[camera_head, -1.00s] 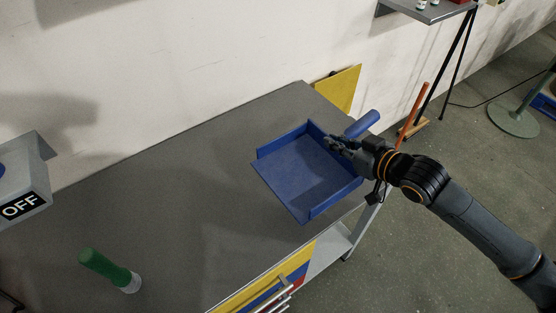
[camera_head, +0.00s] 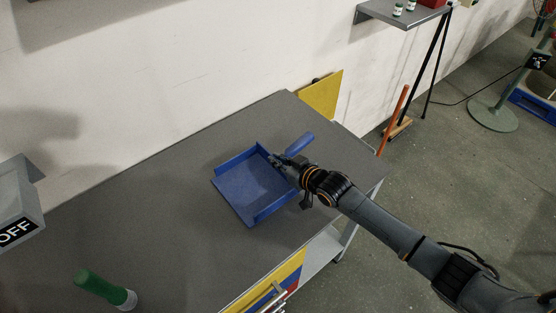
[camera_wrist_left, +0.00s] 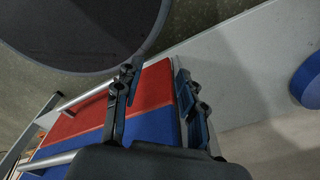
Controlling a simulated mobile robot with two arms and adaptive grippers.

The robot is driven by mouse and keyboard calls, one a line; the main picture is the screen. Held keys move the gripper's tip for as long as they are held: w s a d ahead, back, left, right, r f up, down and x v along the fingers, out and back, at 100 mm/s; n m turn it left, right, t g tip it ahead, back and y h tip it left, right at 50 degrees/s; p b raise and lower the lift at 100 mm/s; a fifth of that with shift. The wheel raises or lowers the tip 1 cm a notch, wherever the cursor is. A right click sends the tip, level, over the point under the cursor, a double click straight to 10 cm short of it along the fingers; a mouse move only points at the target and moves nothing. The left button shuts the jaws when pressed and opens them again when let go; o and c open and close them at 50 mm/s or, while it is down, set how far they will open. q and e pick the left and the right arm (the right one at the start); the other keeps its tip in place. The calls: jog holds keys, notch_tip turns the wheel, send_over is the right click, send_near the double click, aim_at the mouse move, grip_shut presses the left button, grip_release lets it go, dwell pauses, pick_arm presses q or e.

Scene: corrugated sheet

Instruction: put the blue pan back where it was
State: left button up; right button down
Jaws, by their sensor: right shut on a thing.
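The blue pan (camera_head: 243,193) is a shallow, low-walled tray with a thick blue handle (camera_head: 299,144) at its back right. It is over the right part of the grey worktop (camera_head: 150,215), with its open side toward the lower left. My right gripper (camera_head: 277,161) is shut on the pan near the handle's base; the gripper partly hides that wall. I cannot tell whether the pan touches the worktop. My left gripper (camera_wrist_left: 156,85) shows only in the left wrist view, its fingers apart and empty, in front of red and blue drawer fronts.
A grey box marked OFF (camera_head: 18,215) is at the left edge. A broom with an orange handle (camera_head: 396,118) leans beyond the worktop's right end. The worktop's middle is clear.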

jog(key=shift+f, duration=0.2)
jog(key=c, duration=1.9)
grip_release()
jog(key=shift+f, duration=0.1)
jog(key=o, duration=0.4)
jog(key=shift+s+d+r, duration=0.1)
jog(key=shift+r, duration=0.1)
jog(key=b+v, duration=0.1)
jog(key=v, duration=1.1)
